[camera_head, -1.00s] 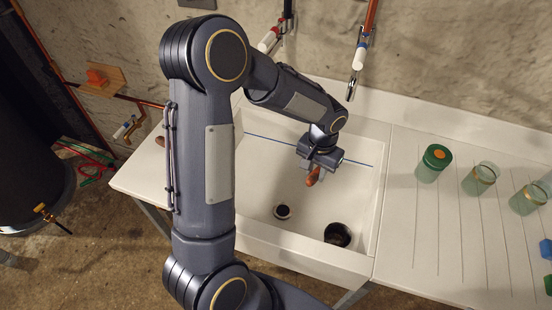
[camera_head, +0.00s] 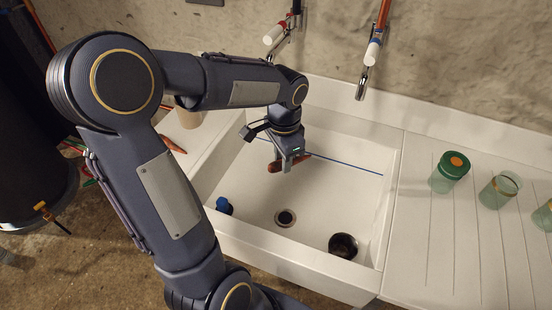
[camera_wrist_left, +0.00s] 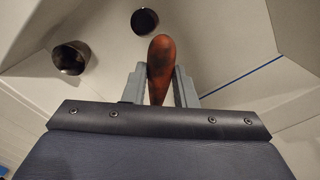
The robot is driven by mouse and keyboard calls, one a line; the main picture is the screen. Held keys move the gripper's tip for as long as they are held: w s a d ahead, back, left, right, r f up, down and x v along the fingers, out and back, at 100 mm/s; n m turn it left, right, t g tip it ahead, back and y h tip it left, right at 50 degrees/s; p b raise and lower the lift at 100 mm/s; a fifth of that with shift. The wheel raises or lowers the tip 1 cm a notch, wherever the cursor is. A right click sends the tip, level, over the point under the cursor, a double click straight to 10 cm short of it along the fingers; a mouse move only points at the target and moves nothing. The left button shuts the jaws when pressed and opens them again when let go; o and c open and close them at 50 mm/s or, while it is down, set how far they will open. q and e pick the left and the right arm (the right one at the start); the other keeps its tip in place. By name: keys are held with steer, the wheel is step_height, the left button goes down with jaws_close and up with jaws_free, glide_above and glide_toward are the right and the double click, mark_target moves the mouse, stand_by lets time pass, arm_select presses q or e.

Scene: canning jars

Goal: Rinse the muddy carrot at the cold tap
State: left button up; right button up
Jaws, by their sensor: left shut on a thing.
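My left gripper (camera_head: 289,162) is shut on the muddy carrot (camera_head: 275,167) and holds it over the sink (camera_head: 330,185). In the left wrist view the orange-brown carrot (camera_wrist_left: 161,52) has dark patches and sticks out beyond the fingers (camera_wrist_left: 160,85). The cold tap (camera_head: 361,88), with a blue mark on its white handle, is on the back wall, to the right of the carrot and apart from it. I cannot see any water running from it. My right gripper is not in view.
A red-marked tap (camera_head: 275,33) is left of the cold tap. The sink has a drain (camera_head: 285,218), a dark round cup or opening (camera_head: 343,246) and a blue object (camera_head: 223,205). Another carrot-like thing (camera_head: 173,145) lies left.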

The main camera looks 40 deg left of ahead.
arm_select(q)
steer(key=w+d+f, duration=0.2)
steer(key=w+d, duration=0.5)
steer(key=w, duration=0.2)
steer(key=shift+w+f, duration=0.2)
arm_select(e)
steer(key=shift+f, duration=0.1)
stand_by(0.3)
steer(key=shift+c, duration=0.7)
